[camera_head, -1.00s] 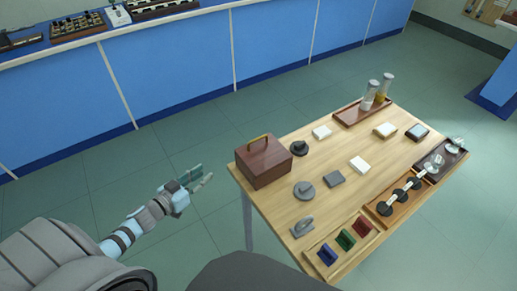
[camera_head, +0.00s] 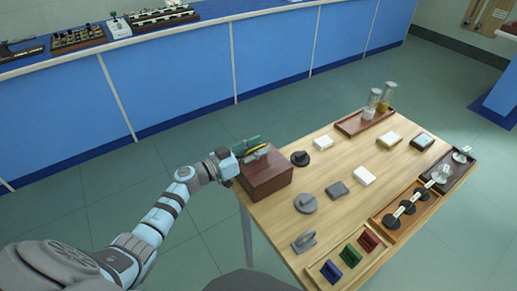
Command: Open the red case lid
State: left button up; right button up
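The red case (camera_head: 268,179) is a dark red-brown box at the left corner of the wooden table, and its lid looks shut. A yellow handle (camera_head: 259,153) is on top of the lid. My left gripper (camera_head: 253,149) reaches in from the left, level with the handle. One teal finger shows along the far side of the handle. The other finger is hard to make out, so I cannot tell whether the gripper is closed on the handle. My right gripper is not in view.
The wooden table (camera_head: 338,207) also carries grey and black discs, white and grey blocks, a tray with red, green and blue pieces (camera_head: 347,254), a dumbbell tray (camera_head: 405,208) and a tray with two cylinders (camera_head: 356,125). A blue bench (camera_head: 180,80) stands behind.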

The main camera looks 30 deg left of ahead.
pick_arm(q)
jog(key=shift+w, duration=0.1)
grip_shut()
